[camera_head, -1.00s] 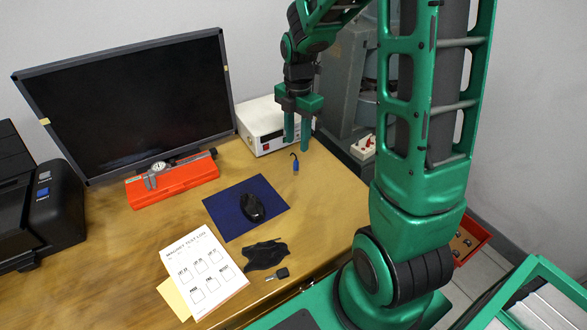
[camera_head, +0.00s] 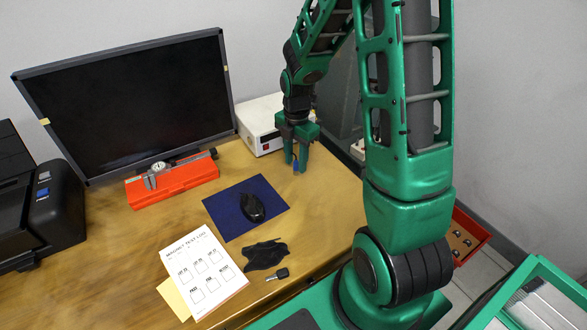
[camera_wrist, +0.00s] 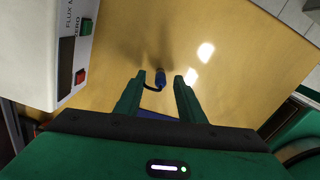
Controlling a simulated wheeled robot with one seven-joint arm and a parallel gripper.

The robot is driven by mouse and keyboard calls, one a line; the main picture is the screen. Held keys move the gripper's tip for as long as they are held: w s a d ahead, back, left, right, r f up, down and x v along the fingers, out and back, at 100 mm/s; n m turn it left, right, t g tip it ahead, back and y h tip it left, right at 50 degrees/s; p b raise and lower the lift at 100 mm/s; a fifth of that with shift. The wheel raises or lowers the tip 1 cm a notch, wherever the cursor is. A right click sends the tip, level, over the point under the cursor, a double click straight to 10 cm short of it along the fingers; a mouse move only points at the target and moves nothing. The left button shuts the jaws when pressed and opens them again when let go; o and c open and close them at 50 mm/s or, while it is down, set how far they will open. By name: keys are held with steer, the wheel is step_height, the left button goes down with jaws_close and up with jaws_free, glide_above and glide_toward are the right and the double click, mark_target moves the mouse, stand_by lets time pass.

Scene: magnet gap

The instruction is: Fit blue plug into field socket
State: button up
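The blue plug (camera_head: 296,167) is small, with a dark curved cable end, and sits on the wooden table in front of the white meter box. In the wrist view the plug (camera_wrist: 161,77) shows between the tips of my two green fingers, with a gap on each side. My gripper (camera_head: 296,165) points down with its fingers apart around the plug; it also shows in the wrist view (camera_wrist: 160,80). Whether the fingertips are fully down at plug height is hard to tell. A pale fitting (camera_head: 357,149) beside the grey machine is mostly hidden behind my arm; I cannot confirm it is the field socket.
The white meter box (camera_head: 260,124) stands close behind my gripper. A blue mat (camera_head: 225,213) with a black mouse (camera_head: 252,207) lies to the left. The table around the plug is clear.

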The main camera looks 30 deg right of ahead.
jaws_close()
steer(key=shift+r, duration=0.1)
